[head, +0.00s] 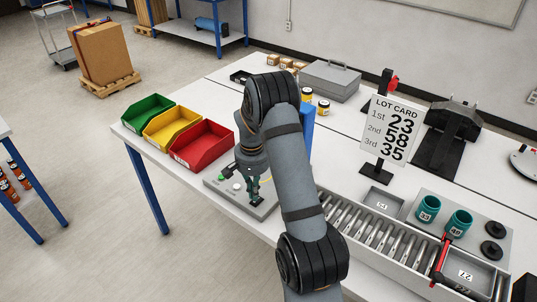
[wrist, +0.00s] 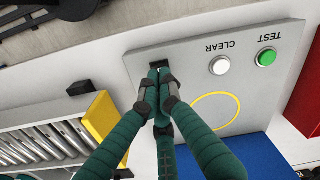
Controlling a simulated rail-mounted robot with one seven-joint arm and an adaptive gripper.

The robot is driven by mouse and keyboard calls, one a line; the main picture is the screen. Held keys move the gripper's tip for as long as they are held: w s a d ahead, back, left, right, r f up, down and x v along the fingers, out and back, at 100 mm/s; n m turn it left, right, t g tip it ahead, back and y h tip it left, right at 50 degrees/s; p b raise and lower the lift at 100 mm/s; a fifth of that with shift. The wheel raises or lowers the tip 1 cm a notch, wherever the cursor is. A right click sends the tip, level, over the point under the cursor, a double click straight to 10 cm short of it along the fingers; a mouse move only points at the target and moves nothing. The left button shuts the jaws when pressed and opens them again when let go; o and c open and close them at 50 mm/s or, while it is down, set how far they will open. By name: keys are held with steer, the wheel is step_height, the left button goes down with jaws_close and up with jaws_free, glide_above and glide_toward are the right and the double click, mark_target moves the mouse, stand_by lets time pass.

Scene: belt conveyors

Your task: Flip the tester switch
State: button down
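The tester is a grey panel (wrist: 190,50) with a white CLEAR button (wrist: 221,65), a green TEST button (wrist: 266,57) and a yellow ring outline (wrist: 215,110). A small black switch part (wrist: 158,64) stands near the panel's left edge in the wrist view. My gripper (wrist: 157,82) has its dark green fingers drawn together, with the tips right at the switch. Whether the tips touch it I cannot tell. In the head view my gripper (head: 254,194) is low over the tester (head: 262,210), and my arm hides part of the panel.
Green (head: 148,118), yellow (head: 171,127) and red (head: 204,144) bins stand left of the tester. A roller conveyor (head: 372,228) and a lot card stand (head: 390,130) are to the right. A blue upright piece (head: 307,125) stands close behind my arm.

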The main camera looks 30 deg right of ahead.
steer(key=shift+s+f+b, duration=0.1)
steer(key=shift+f+b, duration=1)
steer(key=shift+f, duration=0.05)
stand_by(0.6)
steer(key=shift+r, duration=0.15)
steer(key=shift+r+p, duration=2.45)
steer(key=shift+r, duration=0.95)
step_height(320, 180, down, 7)
steer(key=b, duration=0.5)
steer(key=shift+f, duration=0.2)
steer(key=shift+r, duration=0.3)
